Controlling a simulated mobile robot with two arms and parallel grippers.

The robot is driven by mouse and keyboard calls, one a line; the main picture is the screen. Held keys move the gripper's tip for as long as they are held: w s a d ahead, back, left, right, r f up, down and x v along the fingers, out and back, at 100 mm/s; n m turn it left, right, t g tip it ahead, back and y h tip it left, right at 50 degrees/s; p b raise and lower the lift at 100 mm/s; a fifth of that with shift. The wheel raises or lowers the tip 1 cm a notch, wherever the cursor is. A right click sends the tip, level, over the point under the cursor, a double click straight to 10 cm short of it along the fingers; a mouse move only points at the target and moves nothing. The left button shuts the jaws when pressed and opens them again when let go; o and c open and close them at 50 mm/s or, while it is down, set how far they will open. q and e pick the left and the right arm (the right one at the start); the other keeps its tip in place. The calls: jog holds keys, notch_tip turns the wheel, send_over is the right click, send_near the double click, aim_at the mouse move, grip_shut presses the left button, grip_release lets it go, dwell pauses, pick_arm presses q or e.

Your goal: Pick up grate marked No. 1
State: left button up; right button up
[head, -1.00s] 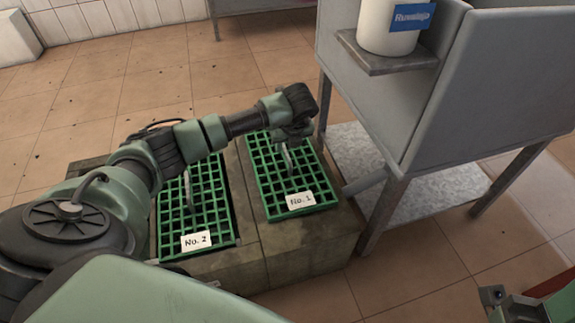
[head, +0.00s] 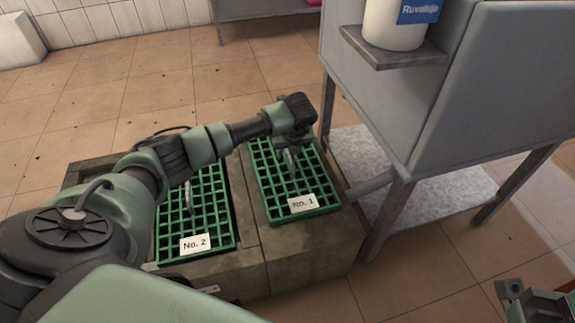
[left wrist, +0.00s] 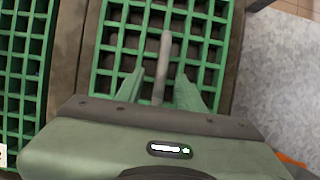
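The green grate marked No. 1 (head: 312,187) lies in the right-hand opening of a concrete block, its white label toward me. A grey upright handle (head: 289,161) stands on it and also shows in the left wrist view (left wrist: 162,62). My left gripper (head: 291,147) is over this grate. In the left wrist view its two green fingers (left wrist: 158,88) are apart, one on each side of the handle, with gaps between. The green grate marked No. 2 (head: 211,215) lies to the left. My right gripper (head: 520,290) is partly in view at the lower right; its fingers are unclear.
A grey metal stand (head: 450,90) rises close on the right, with a white container (head: 392,25) on its side shelf. A pipe (head: 370,184) runs from it toward the block (head: 305,252). Tiled floor (head: 120,85) is open behind.

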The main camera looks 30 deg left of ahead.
dwell(0.3)
pick_arm(q)
grip_shut()
dwell(1.2)
jog(key=shift+w+r, duration=0.1)
